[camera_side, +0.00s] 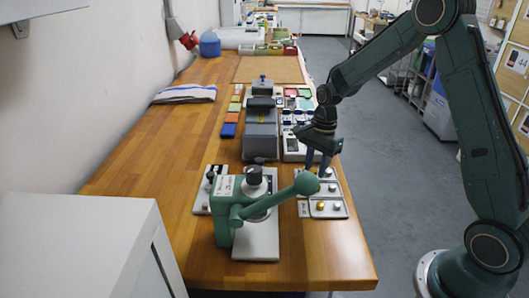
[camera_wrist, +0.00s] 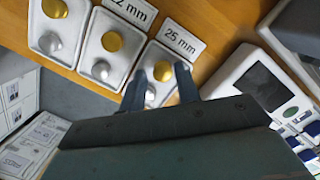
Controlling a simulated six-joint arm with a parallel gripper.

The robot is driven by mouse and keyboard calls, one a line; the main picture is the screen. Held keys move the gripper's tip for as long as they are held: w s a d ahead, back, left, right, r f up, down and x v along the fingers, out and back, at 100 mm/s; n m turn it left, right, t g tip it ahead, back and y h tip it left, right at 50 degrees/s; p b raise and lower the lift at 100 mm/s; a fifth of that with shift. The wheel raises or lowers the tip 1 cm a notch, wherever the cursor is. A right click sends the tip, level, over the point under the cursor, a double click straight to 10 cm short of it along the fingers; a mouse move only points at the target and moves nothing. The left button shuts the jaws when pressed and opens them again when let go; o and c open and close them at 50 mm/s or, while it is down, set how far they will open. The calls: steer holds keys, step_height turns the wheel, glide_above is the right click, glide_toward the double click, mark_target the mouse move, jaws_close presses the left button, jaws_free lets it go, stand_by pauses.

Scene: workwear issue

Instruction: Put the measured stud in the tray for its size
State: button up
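Three pale trays stand side by side, each with a gold and a silver stud; the nearest tray (camera_side: 328,214) is at the bench's right edge. In the wrist view the tray (camera_wrist: 163,52) by the "25 mm" label (camera_wrist: 179,39) holds a gold stud (camera_wrist: 163,71) and a silver stud (camera_wrist: 150,95). The middle tray (camera_wrist: 126,58) is by a label reading "22 mm". My gripper (camera_side: 317,168) is over the far tray. In the wrist view its fingers (camera_wrist: 160,70) are apart, on either side of the studs, gripping nothing visible. Finger height above the tray is unclear.
A green lever device (camera_side: 232,212) stands left of the trays, its ball-ended handle reaching toward them. A grey box (camera_side: 260,140) and a white instrument with a dark screen (camera_wrist: 252,85) stand behind. The bench front (camera_side: 318,262) is clear.

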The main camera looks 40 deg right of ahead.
steer(key=shift+w, duration=0.3)
step_height(320, 180, up, 12)
steer(key=d, duration=0.1)
steer(key=shift+s+d+r, duration=0.15)
steer(key=shift+d, duration=0.1)
stand_by(0.7)
steer(key=s+a+r+n+t+h, duration=0.1)
steer(key=s+a+r+n, duration=0.3)
steer(key=s, duration=0.2)
steer(key=s+a+r+n+t, duration=0.2)
steer(key=s+a+r+n, duration=0.1)
steer(key=s+r+n, duration=0.25)
steer(key=s+a+f+n+t, duration=0.1)
steer(key=s+a+n+t, duration=0.1)
steer(key=s+n, duration=0.6)
steer(key=shift+s+a+t, duration=0.3)
steer(key=shift+s+a, duration=0.15)
steer(key=shift+s, duration=2.2)
steer(key=shift+f+n, duration=0.1)
steer(key=shift+n, duration=0.15)
